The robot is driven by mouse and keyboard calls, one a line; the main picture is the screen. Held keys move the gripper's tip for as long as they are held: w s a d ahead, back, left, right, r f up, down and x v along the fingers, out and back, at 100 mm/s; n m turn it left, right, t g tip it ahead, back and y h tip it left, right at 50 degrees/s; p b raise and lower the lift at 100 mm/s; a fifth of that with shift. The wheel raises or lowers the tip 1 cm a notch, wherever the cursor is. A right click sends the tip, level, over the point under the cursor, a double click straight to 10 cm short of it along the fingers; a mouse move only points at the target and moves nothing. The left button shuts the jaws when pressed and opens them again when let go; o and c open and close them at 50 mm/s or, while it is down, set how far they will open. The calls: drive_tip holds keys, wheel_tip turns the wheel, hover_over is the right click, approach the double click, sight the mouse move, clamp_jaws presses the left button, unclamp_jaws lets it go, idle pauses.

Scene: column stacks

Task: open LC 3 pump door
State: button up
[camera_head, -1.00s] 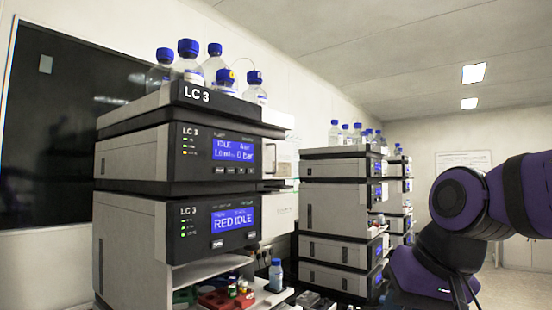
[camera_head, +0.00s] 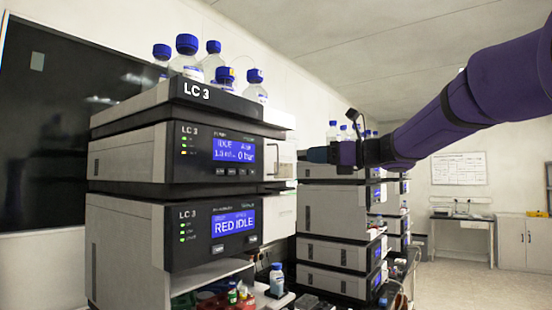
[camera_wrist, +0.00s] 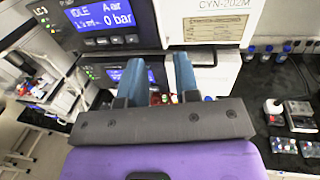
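The LC 3 pump (camera_head: 214,155) is the upper black-fronted module of the LC 3 stack, with a blue screen reading IDLE and 0 bar. Its front looks closed in the head view. In the wrist view, the pump front (camera_wrist: 148,30) lies at the top, beyond my fingers. My gripper (camera_head: 308,155) is to the right of the pump front in the head view, with its fingers pointing left. In the wrist view my gripper (camera_wrist: 158,62) shows two blue fingers apart with nothing held between them. No contact with the pump is visible.
A lower module (camera_head: 213,232) reads RED IDLE. A labelled top tray (camera_head: 205,95) carries several blue-capped bottles. Below are a shelf with vials and a bottle (camera_head: 277,280). A second stack (camera_head: 330,210) stands behind my gripper. The floor at right is open.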

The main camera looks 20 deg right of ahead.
sight(278, 170)
drive_tip(key=x, duration=1)
drive_tip(key=shift+w+a, duration=0.25)
drive_tip(key=shift+c, duration=0.3)
clamp_jaws()
